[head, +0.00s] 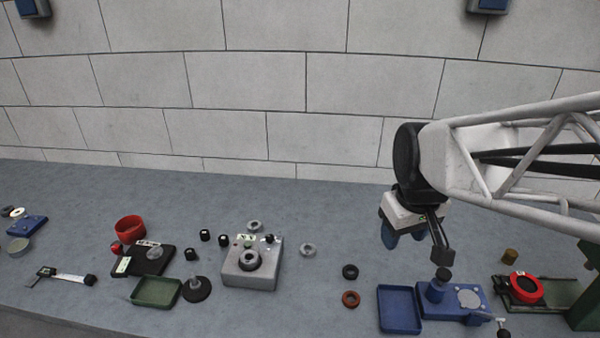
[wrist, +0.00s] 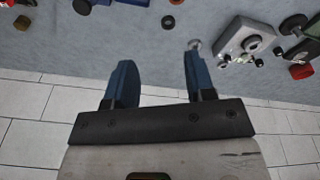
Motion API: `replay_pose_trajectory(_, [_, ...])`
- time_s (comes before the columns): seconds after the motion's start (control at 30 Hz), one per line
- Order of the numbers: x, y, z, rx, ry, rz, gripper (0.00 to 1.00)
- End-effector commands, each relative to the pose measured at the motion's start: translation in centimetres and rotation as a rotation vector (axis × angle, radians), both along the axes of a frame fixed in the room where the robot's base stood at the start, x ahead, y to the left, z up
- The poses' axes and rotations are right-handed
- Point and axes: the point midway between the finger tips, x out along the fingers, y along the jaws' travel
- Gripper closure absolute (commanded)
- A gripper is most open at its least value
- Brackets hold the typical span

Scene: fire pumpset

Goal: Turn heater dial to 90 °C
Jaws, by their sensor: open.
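A light grey box (head: 262,277) stands on the bench left of centre in the head view. It carries a round dark dial (head: 249,260) with a light centre, a small green-white label and a small black knob; I take it for the heater. The dial's setting is too small to read. In the wrist view the box (wrist: 228,45) is at the upper right, with its dial (wrist: 253,44). My gripper (head: 404,238) hangs well to the right of the box, above the bench. In the wrist view its blue fingers (wrist: 159,62) are apart with nothing between them.
A black device (head: 152,262), a green tray (head: 156,291) and a red bowl (head: 130,229) stand left of the box. A grey ring (head: 308,250), a black ring (head: 350,271) and a red ring (head: 350,299) lie to its right. A blue tray (head: 398,310) is beyond them.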

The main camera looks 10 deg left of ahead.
Motion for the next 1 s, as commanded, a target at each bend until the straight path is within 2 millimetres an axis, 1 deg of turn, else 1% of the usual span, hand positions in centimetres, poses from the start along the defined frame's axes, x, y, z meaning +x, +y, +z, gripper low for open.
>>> replay_pose_trajectory(0.03, [1.0,0.7,-0.2,-0.005,0.007,0.035,0.50])
replay_pose_trajectory(0.1, [2.2,1.6,-0.5,-0.010,0.014,0.085,0.50])
replay_pose_trajectory(0.47, [8.2,7.0,-2.4,-0.041,0.047,0.344,0.50])
replay_pose_trajectory(0.77, [12.6,12.3,-5.0,-0.063,0.073,0.560,0.50])
replay_pose_trajectory(1.0, [15.7,16.9,-7.6,-0.079,0.094,0.732,0.50])
